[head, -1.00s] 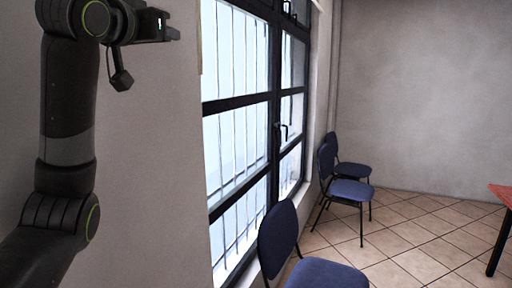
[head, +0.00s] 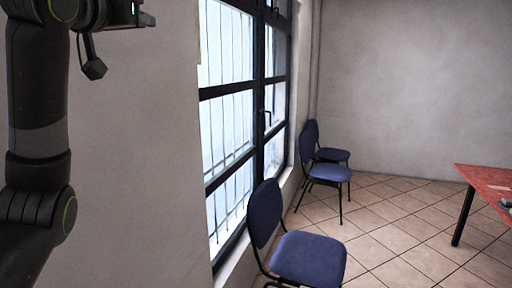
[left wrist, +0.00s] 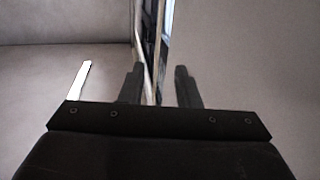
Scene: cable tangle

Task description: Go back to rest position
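My left arm rises along the left edge of the head view, bent at the top. My left gripper (head: 148,19) is at the top left, in front of the bare wall and left of the window. In the left wrist view my left gripper (left wrist: 159,68) has its two dark fingers apart, with nothing held between them. A strip of window and frame shows in the background between the fingers. My right gripper is in neither view.
A barred window (head: 232,120) fills the left-centre. A blue chair (head: 305,258) stands near in front, with more blue chairs (head: 328,173) farther along the wall. A red-topped table (head: 484,178) with small items is at the right edge. Tiled floor (head: 385,235) between is clear.

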